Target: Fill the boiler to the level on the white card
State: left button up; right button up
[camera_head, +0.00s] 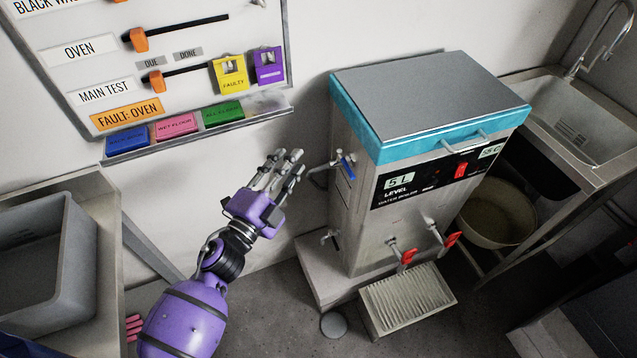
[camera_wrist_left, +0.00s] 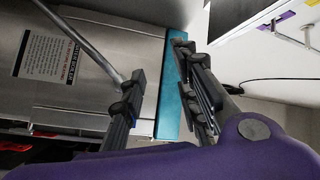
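The water boiler (camera_head: 365,225) stands against the wall with a teal-rimmed lid. Its level display (camera_head: 398,182) reads 5 L. A blue-handled valve (camera_head: 348,166) with a bent pipe is on its left side. My left gripper (camera_head: 285,160) is open and empty, to the left of this valve and apart from it. In the left wrist view, the open fingers (camera_wrist_left: 160,62) are in front of the boiler's side (camera_wrist_left: 85,90) and teal lid edge, with a metal pipe (camera_wrist_left: 85,40) near one finger. No white card with a readable level shows. My right gripper is out of view.
A wall board (camera_head: 75,55) with sliders and white labels, "OVEN" and "MAIN TEST", hangs at upper left. A grey bin (camera_head: 75,230) sits at left. Red-handled taps (camera_head: 408,257) overhang a drip tray (camera_head: 440,293). A sink (camera_head: 590,105) and bucket (camera_head: 500,205) are at right.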

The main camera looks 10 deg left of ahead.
aim_at(345, 164)
pick_arm(q)
jog(key=w+d+m+g+h, duration=0.1)
jog(key=d+m+h, duration=0.1)
jog(key=d+m, duration=0.1)
jog(key=w+d+f+m+g+h, duration=0.1)
jog(key=d+m+g, duration=0.1)
jog(key=d, duration=0.3)
jog(key=w+d+m+g+h, duration=0.1)
jog(key=d+m+h, duration=0.1)
jog(key=d+m, duration=0.2)
jog(key=shift+w+d+f+m+h+p, duration=0.1)
jog(key=shift+f+m+h+p, duration=0.15)
jog(key=shift+m+h+p, duration=0.1)
grip_shut()
